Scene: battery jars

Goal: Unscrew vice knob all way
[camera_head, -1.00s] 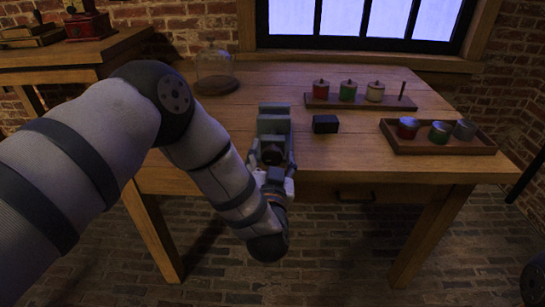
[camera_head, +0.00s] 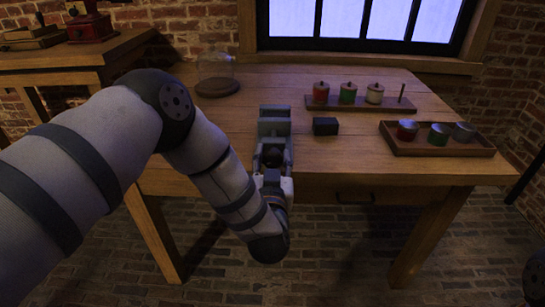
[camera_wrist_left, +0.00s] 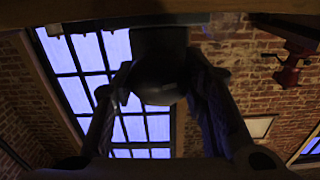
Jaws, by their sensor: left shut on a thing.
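The grey vice (camera_head: 274,122) stands at the front edge of the wooden table. My left gripper (camera_head: 272,164) is in front of it, its fingers pointing at the vice. In the left wrist view, the two fingers (camera_wrist_left: 160,92) close from both sides on the dark round vice knob (camera_wrist_left: 160,75). The knob is mostly hidden by the gripper in the head view. How far it is screwed in does not show. My right gripper is not in view.
A small black block (camera_head: 325,126) lies right of the vice. A wooden stand (camera_head: 345,104) with three jars is behind it. A tray (camera_head: 450,152) with three more jars is at the right. A glass dome (camera_head: 215,75) stands back left.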

